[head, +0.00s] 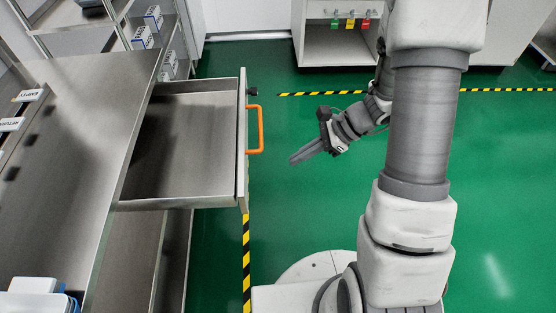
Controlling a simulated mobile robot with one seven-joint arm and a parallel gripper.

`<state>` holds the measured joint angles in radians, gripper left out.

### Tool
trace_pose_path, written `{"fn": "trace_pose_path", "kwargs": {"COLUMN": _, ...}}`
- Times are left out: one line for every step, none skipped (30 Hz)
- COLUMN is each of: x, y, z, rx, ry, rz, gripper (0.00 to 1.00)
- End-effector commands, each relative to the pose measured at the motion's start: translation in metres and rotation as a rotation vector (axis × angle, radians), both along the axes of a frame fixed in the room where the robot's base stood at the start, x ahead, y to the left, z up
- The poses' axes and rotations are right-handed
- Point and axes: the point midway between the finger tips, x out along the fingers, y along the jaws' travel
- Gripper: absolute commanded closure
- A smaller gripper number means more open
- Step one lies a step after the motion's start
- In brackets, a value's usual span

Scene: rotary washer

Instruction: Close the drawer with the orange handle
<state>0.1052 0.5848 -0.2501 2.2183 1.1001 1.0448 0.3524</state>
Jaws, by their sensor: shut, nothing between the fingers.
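The drawer (180,145) is pulled out to the right from under the steel counter, and its inside looks empty. Its orange handle (260,130) is a vertical-looking loop on the outer face of the drawer front (242,165). My gripper (292,161) is to the right of the drawer front and slightly below the handle in the picture. It points left, its fingers are shut, and it is empty. A gap shows between the fingertips and the handle, and nothing touches the drawer.
The steel counter (75,100) fills the left side, with a lower shelf (135,250) under it. A dark knob (252,91) sticks out by the drawer front's far end. A white cabinet (335,45) with coloured tags stands at the back. Green floor (225,255) is clear between.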

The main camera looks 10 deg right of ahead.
Motion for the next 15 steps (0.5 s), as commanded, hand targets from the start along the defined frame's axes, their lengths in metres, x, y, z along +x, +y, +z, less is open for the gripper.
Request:
{"fn": "trace_pose_path", "kwargs": {"x": -0.001, "y": 0.005, "z": -0.007, "rx": 0.0, "ry": 0.003, "rz": 0.003, "gripper": 1.0}}
{"fn": "trace_pose_path", "kwargs": {"x": -0.001, "y": 0.009, "z": -0.011, "rx": 0.0, "ry": 0.003, "rz": 0.003, "gripper": 1.0}}
{"fn": "trace_pose_path", "kwargs": {"x": -0.001, "y": 0.014, "z": -0.016, "rx": -0.001, "ry": 0.004, "rz": 0.005, "gripper": 1.0}}
{"fn": "trace_pose_path", "kwargs": {"x": -0.001, "y": 0.019, "z": -0.02, "rx": 0.0, "ry": 0.004, "rz": 0.005, "gripper": 1.0}}
{"fn": "trace_pose_path", "kwargs": {"x": -0.001, "y": 0.023, "z": -0.025, "rx": 0.0, "ry": 0.003, "rz": 0.006, "gripper": 1.0}}
{"fn": "trace_pose_path", "kwargs": {"x": -0.001, "y": 0.03, "z": -0.031, "rx": 0.0, "ry": 0.004, "rz": 0.006, "gripper": 1.0}}
{"fn": "trace_pose_path", "kwargs": {"x": -0.001, "y": 0.034, "z": -0.036, "rx": 0.0, "ry": 0.003, "rz": 0.007, "gripper": 1.0}}
{"fn": "trace_pose_path", "kwargs": {"x": 0.0, "y": 0.039, "z": -0.041, "rx": 0.0, "ry": 0.004, "rz": 0.006, "gripper": 1.0}}
{"fn": "trace_pose_path", "kwargs": {"x": 0.0, "y": 0.045, "z": -0.047, "rx": -0.001, "ry": 0.004, "rz": 0.006, "gripper": 1.0}}
{"fn": "trace_pose_path", "kwargs": {"x": 0.0, "y": 0.05, "z": -0.052, "rx": -0.001, "ry": 0.004, "rz": 0.008, "gripper": 1.0}}
{"fn": "trace_pose_path", "kwargs": {"x": 0.0, "y": 0.054, "z": -0.056, "rx": 0.0, "ry": 0.003, "rz": 0.007, "gripper": 1.0}}
{"fn": "trace_pose_path", "kwargs": {"x": 0.0, "y": 0.06, "z": -0.062, "rx": 0.0, "ry": 0.004, "rz": 0.006, "gripper": 1.0}}
{"fn": "trace_pose_path", "kwargs": {"x": 0.0, "y": 0.065, "z": -0.066, "rx": -0.001, "ry": 0.003, "rz": 0.007, "gripper": 1.0}}
{"fn": "trace_pose_path", "kwargs": {"x": 0.001, "y": 0.068, "z": -0.07, "rx": -0.002, "ry": 0.002, "rz": 0.006, "gripper": 1.0}}
{"fn": "trace_pose_path", "kwargs": {"x": 0.001, "y": 0.076, "z": -0.065, "rx": -0.002, "ry": -0.002, "rz": 0.009, "gripper": 1.0}}
